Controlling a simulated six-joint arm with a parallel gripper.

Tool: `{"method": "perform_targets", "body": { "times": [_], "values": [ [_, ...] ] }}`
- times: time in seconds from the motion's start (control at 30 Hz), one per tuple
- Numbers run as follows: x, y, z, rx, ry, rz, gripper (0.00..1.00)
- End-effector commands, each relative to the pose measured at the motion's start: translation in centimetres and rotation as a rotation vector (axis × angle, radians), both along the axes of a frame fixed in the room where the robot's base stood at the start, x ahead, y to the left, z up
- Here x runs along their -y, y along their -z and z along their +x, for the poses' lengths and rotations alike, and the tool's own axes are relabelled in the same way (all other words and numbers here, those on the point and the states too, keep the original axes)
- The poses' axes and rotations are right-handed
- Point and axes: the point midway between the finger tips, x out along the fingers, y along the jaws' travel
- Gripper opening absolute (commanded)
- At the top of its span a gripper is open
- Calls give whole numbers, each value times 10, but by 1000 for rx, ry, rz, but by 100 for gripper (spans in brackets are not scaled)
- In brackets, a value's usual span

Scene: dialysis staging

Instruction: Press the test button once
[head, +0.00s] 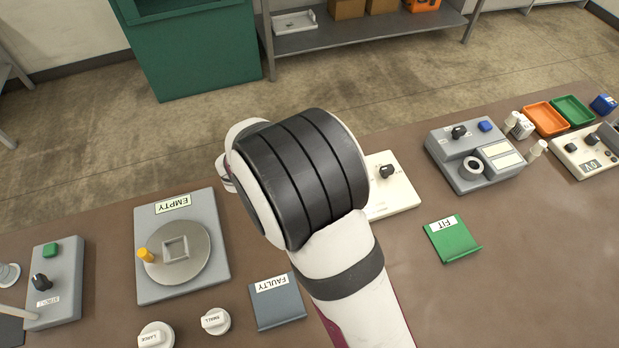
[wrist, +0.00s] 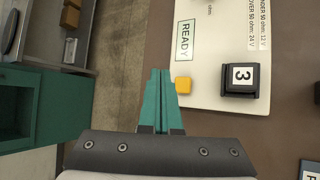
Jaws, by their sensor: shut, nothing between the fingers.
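A white panel (wrist: 217,20) lies in the wrist view with a READY label, a yellow button (wrist: 183,85) at its edge and a black block marked 3 (wrist: 240,80). I cannot read a test label on the yellow button. My gripper (wrist: 160,74) has teal fingers, shut and empty, with the tips just left of the yellow button in the picture. Whether they touch it I cannot tell. In the head view, a white panel with a black knob (head: 400,203) is partly hidden behind my arm, which also hides my gripper.
A grey unit with a blue button (head: 485,126) stands right. A grey box with a green button (head: 50,250) stands far left, beside the EMPTY turntable plate (head: 150,288). FAULTY (head: 285,310) and FIT (head: 455,245) trays lie in front. The bench's right front is clear.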

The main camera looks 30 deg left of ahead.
Motion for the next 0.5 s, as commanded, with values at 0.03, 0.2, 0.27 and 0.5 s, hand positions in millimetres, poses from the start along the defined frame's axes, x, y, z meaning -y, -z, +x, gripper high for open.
{"method": "perform_targets", "body": {
  "times": [0.03,0.2,0.27,0.5],
  "values": [
    [0,8,0,-2,-1,-3,0],
    [1,31,0,-1,2,-1,0],
    [1,37,0,0,1,-3,0],
    [0,48,0,1,1,0,0]
  ]
}}
